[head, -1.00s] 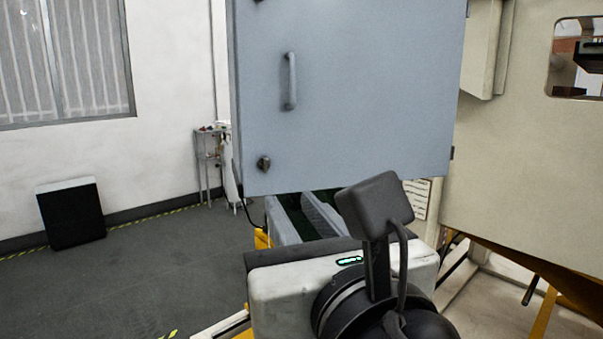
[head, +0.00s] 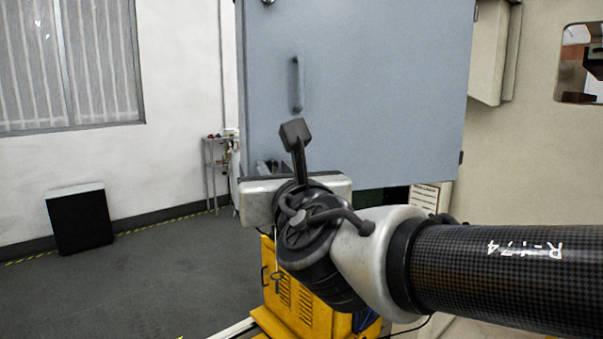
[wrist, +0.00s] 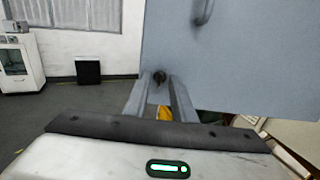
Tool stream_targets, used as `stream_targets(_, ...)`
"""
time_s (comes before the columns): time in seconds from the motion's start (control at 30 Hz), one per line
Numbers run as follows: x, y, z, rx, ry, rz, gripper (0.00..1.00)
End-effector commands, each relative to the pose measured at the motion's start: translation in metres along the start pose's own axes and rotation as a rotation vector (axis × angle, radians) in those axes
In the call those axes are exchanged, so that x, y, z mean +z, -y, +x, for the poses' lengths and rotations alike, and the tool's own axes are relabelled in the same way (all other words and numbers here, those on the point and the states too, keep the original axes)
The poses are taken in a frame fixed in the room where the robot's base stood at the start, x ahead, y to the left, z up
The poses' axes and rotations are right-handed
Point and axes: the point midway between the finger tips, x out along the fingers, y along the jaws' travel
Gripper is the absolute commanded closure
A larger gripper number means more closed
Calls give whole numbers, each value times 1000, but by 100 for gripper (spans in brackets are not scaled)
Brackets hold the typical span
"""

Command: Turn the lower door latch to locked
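The lower latch (wrist: 159,76) is a small dark knob near the bottom edge of the blue-grey door (head: 375,90). In the wrist view it shows between the tips of the two fingers of my gripper (wrist: 160,80). The fingers are apart, with a visible gap on each side of the latch. I cannot tell whether the tips reach around the knob or stop short of it. In the head view my gripper's body hides most of the latch area. The latch's exact turn is too small to read.
A vertical handle (head: 297,84) is on the door above the latch, and part of an upper latch (head: 268,2) shows at the top. A yellow cabinet (head: 295,300) stands below. A black panel (head: 80,220) leans at the left wall. The floor at left is clear.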

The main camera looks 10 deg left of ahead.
Motion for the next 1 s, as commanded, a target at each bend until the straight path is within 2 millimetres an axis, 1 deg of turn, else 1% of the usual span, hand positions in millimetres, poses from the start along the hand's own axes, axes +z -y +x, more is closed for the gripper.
stream_targets(0.13, 0, -1, 6, 1, 0, -1, 77)
stream_targets(0.37, 0, 0, 6, 1, 0, -1, 77)
stream_targets(0.47, 0, 0, 6, 1, 0, 0, 92)
stream_targets(0.5, 0, 0, 6, 1, 0, 0, 98)
stream_targets(0.53, 0, 0, 6, 1, 0, 0, 100)
stream_targets(0.83, -1, 0, 6, 1, 1, 12, 100)
stream_targets(1.0, -3, 1, 6, -1, 2, 68, 100)
